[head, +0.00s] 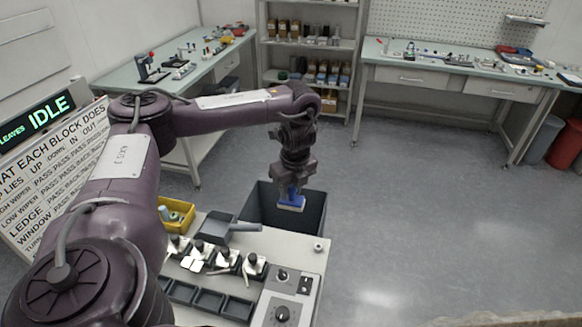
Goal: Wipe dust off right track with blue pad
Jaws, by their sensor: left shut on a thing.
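My left gripper (292,186) points down over the dark open bin (316,214) beyond the back edge of the bench. It is shut on the blue pad (291,199), which has a pale underside and hangs above the bin opening. I cannot make out the right track for certain in this view. My right gripper is not in view.
The pale bench (312,262) carries a grey dustpan-like tray (222,229), a yellow bin (176,214), several small clamp-like fixtures (228,259), dark shallow trays (209,299) and a control box with knobs (284,300). Open floor (420,200) lies to the right.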

